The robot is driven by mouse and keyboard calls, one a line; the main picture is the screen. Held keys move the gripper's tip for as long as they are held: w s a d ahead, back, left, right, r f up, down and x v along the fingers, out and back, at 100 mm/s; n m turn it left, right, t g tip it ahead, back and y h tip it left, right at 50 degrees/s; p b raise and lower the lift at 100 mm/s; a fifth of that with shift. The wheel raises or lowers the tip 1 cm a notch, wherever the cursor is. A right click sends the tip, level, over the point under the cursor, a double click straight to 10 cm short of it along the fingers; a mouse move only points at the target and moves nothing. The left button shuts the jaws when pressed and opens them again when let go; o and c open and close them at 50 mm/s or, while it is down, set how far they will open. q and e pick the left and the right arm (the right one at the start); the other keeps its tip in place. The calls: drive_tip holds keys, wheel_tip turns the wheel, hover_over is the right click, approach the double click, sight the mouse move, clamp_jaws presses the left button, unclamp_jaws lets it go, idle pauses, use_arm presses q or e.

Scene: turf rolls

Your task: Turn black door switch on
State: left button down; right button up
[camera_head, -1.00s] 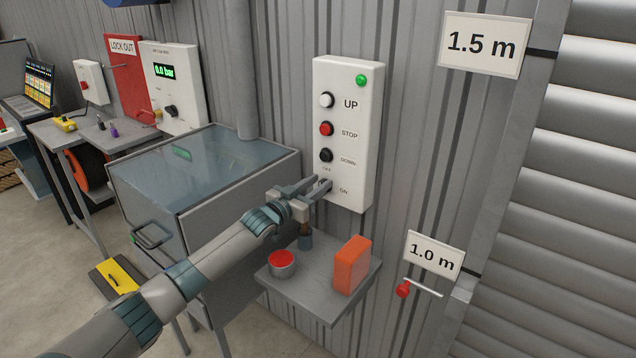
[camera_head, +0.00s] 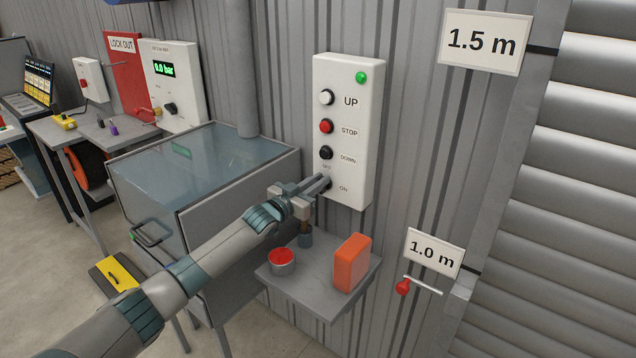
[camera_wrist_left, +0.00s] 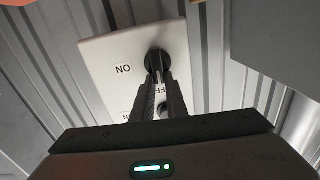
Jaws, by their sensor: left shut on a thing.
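The white door control box (camera_head: 347,110) is on the corrugated wall, with UP, STOP and DOWN buttons and a green lamp at its top. Below DOWN are OFF and ON labels beside the black door switch, mostly hidden by my gripper in the head view. In the left wrist view the black switch (camera_wrist_left: 157,60) shows between the fingertips, near the ON label. My left gripper (camera_head: 325,183) is shut on the switch, its fingers pointing at the box. My right gripper is not in view.
Below the gripper, a grey shelf (camera_head: 318,297) holds a red-topped tin (camera_head: 281,262), an orange block (camera_head: 352,263) and a dark-handled item (camera_head: 305,238). A glass-topped cabinet (camera_head: 205,165) stands left. A red-knobbed lever (camera_head: 403,287) and roller door (camera_head: 560,220) are right.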

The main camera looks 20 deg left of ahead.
use_arm(q)
drive_tip(key=shift+m, duration=0.3)
drive_tip(key=m, duration=0.3)
drive_tip(key=d+m+b, duration=0.1)
drive_tip(key=m, duration=0.2)
drive_tip(key=f+m+b, duration=0.1)
drive_tip(key=m, duration=0.2)
drive_tip(key=shift+s+d+m, duration=0.35)
drive_tip(key=shift+d+m, duration=0.05)
drive_tip(key=m, duration=0.1)
drive_tip(key=m+b, duration=0.1)
drive_tip(key=m, duration=0.1)
drive_tip(key=shift+d+f+m, duration=0.15)
drive_tip(key=shift+f+m, duration=0.15)
drive_tip(key=shift+f, duration=0.1)
drive_tip(key=m, duration=0.3)
drive_tip(key=shift+f, duration=0.35)
drive_tip(key=shift+m, duration=0.4)
drive_tip(key=c, duration=1.8)
unclamp_jaws()
drive_tip(key=shift+o, duration=0.2)
drive_tip(key=shift+s, duration=0.1)
